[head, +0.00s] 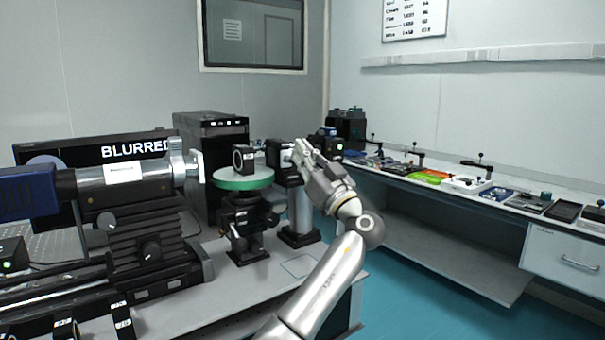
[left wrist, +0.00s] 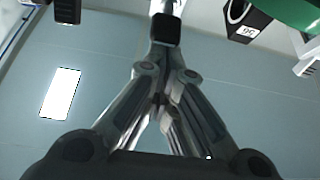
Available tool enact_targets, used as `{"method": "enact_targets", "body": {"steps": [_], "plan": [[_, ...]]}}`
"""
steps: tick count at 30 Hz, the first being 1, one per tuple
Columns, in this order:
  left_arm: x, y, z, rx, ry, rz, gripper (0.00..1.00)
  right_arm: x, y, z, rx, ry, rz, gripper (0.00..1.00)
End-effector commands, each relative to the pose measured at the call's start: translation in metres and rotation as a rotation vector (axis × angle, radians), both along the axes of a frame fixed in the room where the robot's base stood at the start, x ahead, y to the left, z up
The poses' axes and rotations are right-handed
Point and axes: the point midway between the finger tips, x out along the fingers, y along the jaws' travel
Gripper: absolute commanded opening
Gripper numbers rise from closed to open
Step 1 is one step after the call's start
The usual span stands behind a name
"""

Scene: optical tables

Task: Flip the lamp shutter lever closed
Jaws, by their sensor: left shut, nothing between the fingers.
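My left gripper (head: 303,152) is raised with its fingers together and nothing between them. It is in front of a black housing (head: 283,167) on a thick silver post (head: 300,212), right of the green round stage (head: 243,179). I cannot tell whether it touches the housing. In the left wrist view the closed fingertips (left wrist: 165,32) point up at a pale metal part, cut off at the top edge. I cannot make out the shutter lever for certain; the gripper may hide it. My right gripper is not in view.
A black square mount (head: 244,158) stands on the green stage. A silver barrel (head: 125,173) on a black carriage lies to the left. A monitor reading BLURRED (head: 95,147) and a black cabinet (head: 211,160) stand behind. A side bench (head: 500,197) with tools runs along the right wall.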

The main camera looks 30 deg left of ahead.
Motion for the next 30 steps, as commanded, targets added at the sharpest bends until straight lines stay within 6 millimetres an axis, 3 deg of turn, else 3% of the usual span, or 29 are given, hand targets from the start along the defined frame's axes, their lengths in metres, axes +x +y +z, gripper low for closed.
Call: {"method": "enact_targets", "body": {"steps": [1, 6, 9, 17, 30], "plan": [[0.000, 0.000, -0.012, 0.021, -0.009, 0.000, 0.00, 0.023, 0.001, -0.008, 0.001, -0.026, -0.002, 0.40], [-0.001, -0.002, -0.013, 0.079, -0.030, 0.001, 0.00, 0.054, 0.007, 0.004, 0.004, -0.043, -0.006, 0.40], [0.000, -0.002, -0.005, 0.080, -0.030, 0.000, 0.00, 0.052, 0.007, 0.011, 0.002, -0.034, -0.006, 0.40], [-0.002, -0.009, -0.010, 0.078, -0.029, -0.002, 0.00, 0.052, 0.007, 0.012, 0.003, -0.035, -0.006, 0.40], [-0.029, -0.074, -0.060, 0.078, -0.027, -0.004, 0.00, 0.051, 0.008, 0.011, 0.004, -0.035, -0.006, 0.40]]}}
